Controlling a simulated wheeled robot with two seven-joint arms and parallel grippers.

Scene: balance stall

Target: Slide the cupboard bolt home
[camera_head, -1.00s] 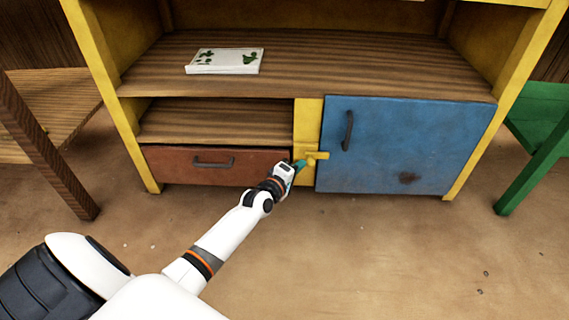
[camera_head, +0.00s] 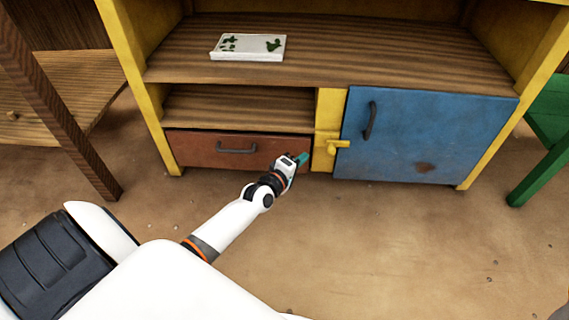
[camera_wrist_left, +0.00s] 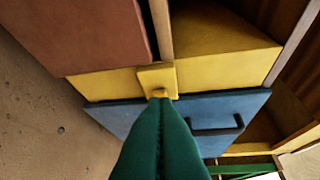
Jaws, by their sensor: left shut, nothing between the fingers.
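The yellow bolt (camera_head: 341,144) lies across the yellow post (camera_head: 328,108) and over the left edge of the closed blue cupboard door (camera_head: 430,135). In the left wrist view the bolt (camera_wrist_left: 157,78) shows just beyond my fingertips. My left gripper (camera_head: 303,157) is shut and empty, in front of the drawer's right end and left of the bolt, with a gap in the head view. Its green fingers (camera_wrist_left: 160,135) hide part of the door in the wrist view. My right gripper is out of view.
A red-brown drawer (camera_head: 200,147) with a dark handle is left of the post. A dark handle (camera_head: 370,120) stands out from the door. The floor in front is clear.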

